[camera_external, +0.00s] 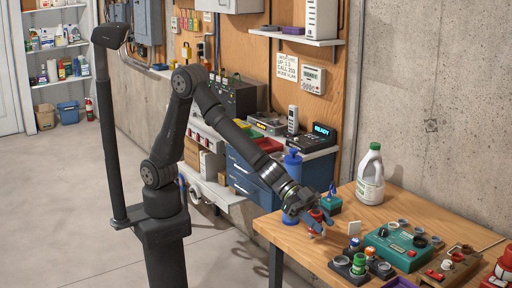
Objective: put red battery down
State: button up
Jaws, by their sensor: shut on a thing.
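My gripper (312,219) is at the end of my arm, over the left part of the wooden table (290,228). It is shut on a small red object, which I take to be the red battery (317,214). The fingers cover part of it, and I cannot tell whether its lower end touches the table. To its right, a dark holder (345,270) bears small round items, among them a green cylinder (358,265) and an orange-topped one (369,245). A teal device (392,250) with round sockets or knobs stands further right.
A white jug (370,178) stands at the table's back edge. A teal block (331,203) is close behind my gripper, with a blue bottle (293,168) further back. A brown box (456,262) and red items (505,265) crowd the right. Bare wood lies left of the holder.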

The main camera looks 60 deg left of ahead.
jog(key=w+a+r, duration=0.6)
jog(key=a+r, duration=0.2)
jog(key=w+a+r, duration=0.5)
jog(key=a+r, duration=0.3)
jog(key=a, duration=0.1)
jog(key=w+a+f+n+t+y, duration=0.2)
jog(key=w+a+n+t, duration=0.2)
jog(key=w+a, duration=0.65)
jog(key=w+a+f+n+t+y, duration=0.2)
jog(key=w+a+f+n+t, duration=0.15)
jog(key=w+a, duration=0.7)
jog(key=w+a+f+n+t+y, duration=0.2)
jog(key=a+f+n+y, duration=0.1)
jog(key=a, duration=1.2)
jog(key=w+a+f+n+t+y, duration=0.1)
jog(key=a+n+y, duration=0.5)
jog(key=a, duration=0.9)
notch_tip(320, 180, down, 2)
jog(key=shift+w+a+f+t, duration=0.1)
jog(key=shift+w+a+t, duration=0.1)
jog(key=shift+w+t, duration=0.4)
jog(key=shift+s, duration=0.15)
